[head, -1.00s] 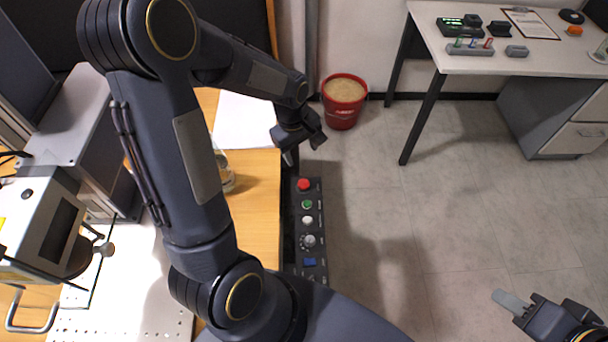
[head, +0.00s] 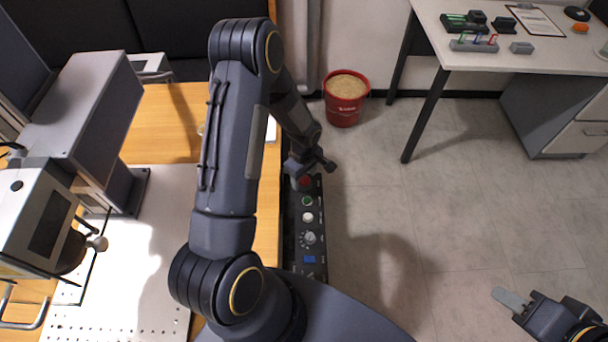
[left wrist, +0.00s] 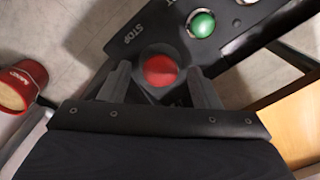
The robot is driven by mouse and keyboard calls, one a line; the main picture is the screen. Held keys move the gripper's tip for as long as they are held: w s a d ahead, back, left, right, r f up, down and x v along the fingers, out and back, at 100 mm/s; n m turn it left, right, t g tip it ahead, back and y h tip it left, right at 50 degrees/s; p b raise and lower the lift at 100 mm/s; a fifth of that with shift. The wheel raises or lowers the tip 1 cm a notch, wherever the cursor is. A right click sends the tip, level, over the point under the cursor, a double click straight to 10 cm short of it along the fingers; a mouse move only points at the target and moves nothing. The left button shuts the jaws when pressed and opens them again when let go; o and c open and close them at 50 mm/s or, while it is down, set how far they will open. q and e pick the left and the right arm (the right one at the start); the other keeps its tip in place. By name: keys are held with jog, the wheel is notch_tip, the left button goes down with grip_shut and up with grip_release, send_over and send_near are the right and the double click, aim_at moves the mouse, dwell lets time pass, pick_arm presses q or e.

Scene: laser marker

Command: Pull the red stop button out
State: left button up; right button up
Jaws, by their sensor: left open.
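The red stop button (head: 304,181) is at the far end of a black control panel (head: 292,225) along the table's right edge. In the left wrist view the red button (left wrist: 160,70) shows as a round red cap beside the word STOP. My left gripper (head: 312,170) is over that end of the panel, open. In the left wrist view its fingers (left wrist: 160,88) stand apart on either side of the red button; I cannot tell whether they touch it. My right gripper (head: 518,300) is at the lower right over the floor, away from the panel; its opening is unclear.
A green button (head: 307,201), a white button (head: 307,217), a knob (head: 309,238) and a blue part (head: 309,259) follow along the panel. A red bucket (head: 346,108) stands on the floor beyond. The laser machine (head: 45,220) stands left. Floor right of the panel is clear.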

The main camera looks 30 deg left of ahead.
aim_at(304, 179)
pick_arm(q)
jog(key=shift+c, duration=0.5)
grip_shut()
jog(key=shift+w+r+b, duration=0.1)
jog(key=shift+r+b, duration=0.25)
jog(key=shift+b, duration=0.1)
jog(key=shift+r, duration=0.2)
jog(key=shift+o, duration=0.5)
grip_release()
notch_tip(304, 179, up, 8)
jog(key=shift+f, duration=0.1)
